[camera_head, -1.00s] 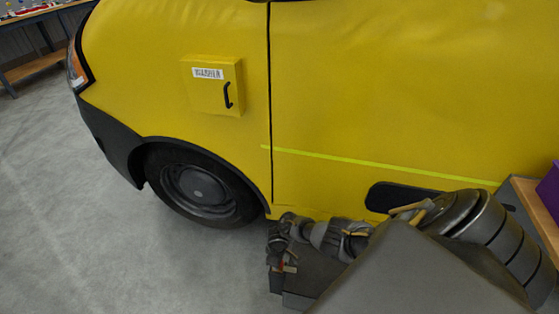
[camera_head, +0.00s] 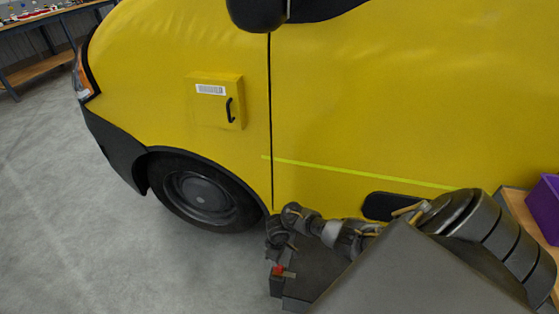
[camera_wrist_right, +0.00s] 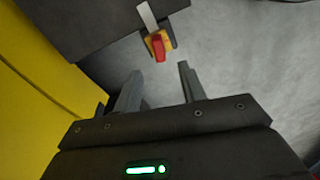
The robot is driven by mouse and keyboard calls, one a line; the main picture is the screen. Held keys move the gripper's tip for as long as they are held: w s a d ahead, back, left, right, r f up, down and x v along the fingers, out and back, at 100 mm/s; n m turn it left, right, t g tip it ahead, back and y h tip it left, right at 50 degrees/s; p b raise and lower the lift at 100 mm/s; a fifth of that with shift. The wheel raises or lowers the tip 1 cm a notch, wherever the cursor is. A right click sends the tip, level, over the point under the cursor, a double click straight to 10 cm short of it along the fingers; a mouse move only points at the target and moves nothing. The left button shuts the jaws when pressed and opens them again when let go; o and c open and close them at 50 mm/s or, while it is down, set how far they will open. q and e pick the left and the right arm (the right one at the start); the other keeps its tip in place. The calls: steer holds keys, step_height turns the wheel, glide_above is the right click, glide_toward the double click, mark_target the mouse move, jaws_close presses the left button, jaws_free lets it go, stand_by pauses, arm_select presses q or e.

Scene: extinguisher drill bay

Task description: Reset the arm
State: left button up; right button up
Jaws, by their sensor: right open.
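My right arm comes in from the right in the head view and reaches left along the lower side of the yellow vehicle (camera_head: 370,110). My left gripper is out of view.
A yellow box with a label and black handle (camera_head: 215,103) is shut on the vehicle's side. The front wheel (camera_head: 203,194) is below it. A purple bin (camera_head: 545,207) stands on a wooden surface (camera_head: 517,207) at right. Grey floor (camera_head: 90,240) is clear at left.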

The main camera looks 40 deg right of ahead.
steer(key=shift+r, duration=0.45)
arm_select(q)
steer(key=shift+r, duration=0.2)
arm_select(e)
steer(key=shift+f, duration=0.1)
steer(key=s+a+f+m+y, duration=0.1)
steer(key=s+a+f, duration=0.2)
steer(key=s+f, duration=0.5)
steer(key=s+a+f+m+y, duration=0.1)
steer(key=s+a+f, duration=0.4)
steer(key=s, duration=0.4)
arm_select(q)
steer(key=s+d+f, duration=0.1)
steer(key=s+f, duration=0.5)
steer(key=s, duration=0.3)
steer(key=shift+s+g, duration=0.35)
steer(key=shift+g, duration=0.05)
arm_select(e)
steer(key=s+f+h, duration=0.1)
steer(key=s+f, duration=0.2)
steer(key=s, duration=0.7)
steer(key=s+d+f+t+h, duration=0.1)
steer(key=s+f, duration=0.2)
steer(key=s, duration=0.8)
steer(key=shift+d+m, duration=0.2)
steer(key=shift+m, duration=0.1)
